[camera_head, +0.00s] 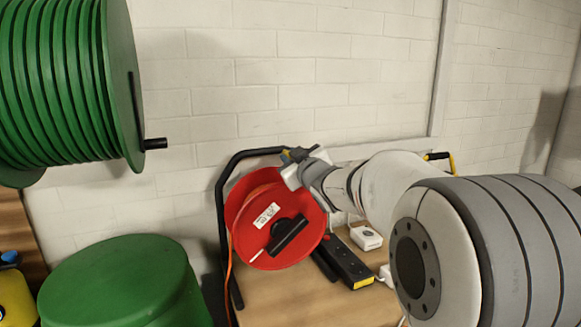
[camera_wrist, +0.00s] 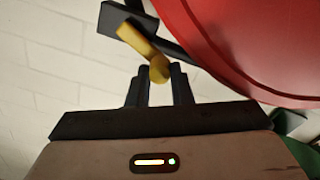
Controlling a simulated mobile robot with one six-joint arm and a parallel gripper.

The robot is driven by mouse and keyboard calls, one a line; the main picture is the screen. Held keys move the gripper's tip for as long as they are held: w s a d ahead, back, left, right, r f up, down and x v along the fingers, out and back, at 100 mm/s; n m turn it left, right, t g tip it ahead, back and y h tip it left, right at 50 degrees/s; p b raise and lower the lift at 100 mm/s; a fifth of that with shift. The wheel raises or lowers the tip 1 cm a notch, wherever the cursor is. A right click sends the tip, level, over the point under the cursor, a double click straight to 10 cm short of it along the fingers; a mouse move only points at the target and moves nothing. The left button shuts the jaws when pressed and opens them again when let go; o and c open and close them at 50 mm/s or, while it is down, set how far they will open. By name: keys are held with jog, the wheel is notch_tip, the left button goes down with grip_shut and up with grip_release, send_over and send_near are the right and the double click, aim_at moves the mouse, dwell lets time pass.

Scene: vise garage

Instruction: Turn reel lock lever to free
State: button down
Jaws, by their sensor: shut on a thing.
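The red cable reel (camera_head: 243,207) hangs in a black tube frame (camera_head: 220,190) by the block wall. It also shows in the wrist view (camera_wrist: 250,35), at upper right. The yellow reel lock lever (camera_wrist: 138,40) slants across a black bar, with its round knob (camera_wrist: 159,70) at the lower end. My gripper (camera_wrist: 162,72) is shut on that knob, one dark finger on either side. In the head view my gripper (camera_head: 292,157) is at the top of the frame, above the reel, and mostly hides the lever.
A black power strip (camera_head: 347,262) and a white box (camera_head: 366,237) are on the wooden bench (camera_head: 300,305) right of the reel. A large green hose reel (camera_head: 120,80) hangs at upper left, above a green rounded container (camera_head: 120,275).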

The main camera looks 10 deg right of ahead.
jog(key=shift+f+n+b, duration=0.4)
jog(key=shift+b, duration=0.05)
jog(key=shift+f, duration=0.1)
jog(key=c, duration=1.3)
grip_release()
jog(key=shift+r, duration=0.2)
jog(key=shift+s, duration=0.1)
jog(key=s+d, duration=0.1)
jog(key=s, duration=0.6)
jog(key=shift+s+d, duration=0.25)
jog(key=shift+s+f, duration=0.1)
